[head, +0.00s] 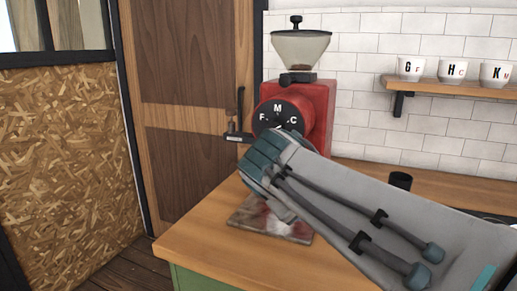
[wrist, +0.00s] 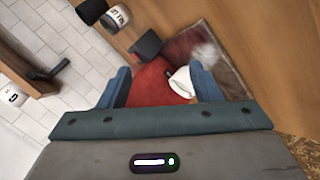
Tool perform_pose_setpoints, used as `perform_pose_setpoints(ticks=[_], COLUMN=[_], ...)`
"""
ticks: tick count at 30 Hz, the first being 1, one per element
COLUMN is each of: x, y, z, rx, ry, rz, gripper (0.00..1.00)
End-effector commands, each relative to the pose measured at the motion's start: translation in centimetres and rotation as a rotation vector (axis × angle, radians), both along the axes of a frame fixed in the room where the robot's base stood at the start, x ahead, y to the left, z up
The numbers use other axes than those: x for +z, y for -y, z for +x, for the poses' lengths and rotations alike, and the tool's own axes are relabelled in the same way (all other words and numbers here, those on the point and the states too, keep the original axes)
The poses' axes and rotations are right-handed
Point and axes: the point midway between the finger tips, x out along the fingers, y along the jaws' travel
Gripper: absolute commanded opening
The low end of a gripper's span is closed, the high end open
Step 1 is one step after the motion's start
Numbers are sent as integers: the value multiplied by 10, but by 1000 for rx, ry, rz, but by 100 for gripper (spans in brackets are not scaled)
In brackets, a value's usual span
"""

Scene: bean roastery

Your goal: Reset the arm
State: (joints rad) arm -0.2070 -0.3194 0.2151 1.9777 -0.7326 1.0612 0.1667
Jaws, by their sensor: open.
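My arm reaches in from the lower right of the head view, over the wooden counter (head: 190,250). Its teal end is in front of the red grinder (head: 318,108), and its fingers are hidden there. In the wrist view my gripper (wrist: 162,78) is open, with its two blue fingers apart. Red grinder surface and a white rounded object (wrist: 181,82) show beyond and between the fingers. I see no contact, and I cannot tell whether the white object is a cup.
The grinder has a black dial (head: 272,114) and a glass hopper (head: 300,46). A dark cup (head: 400,180) stands behind my arm. A wall shelf (head: 450,88) holds lettered white cups (head: 411,68). Open space lies left of the counter.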

Motion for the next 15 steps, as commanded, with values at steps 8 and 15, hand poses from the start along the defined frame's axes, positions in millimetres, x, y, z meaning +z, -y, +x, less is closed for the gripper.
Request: perform_pose_setpoints(ticks=[8, 15], x=[-14, -25], y=[39, 50], z=[-54, -105], rx=[-151, -297], ry=[-205, -314], rz=[259, 511], gripper=[58, 58])
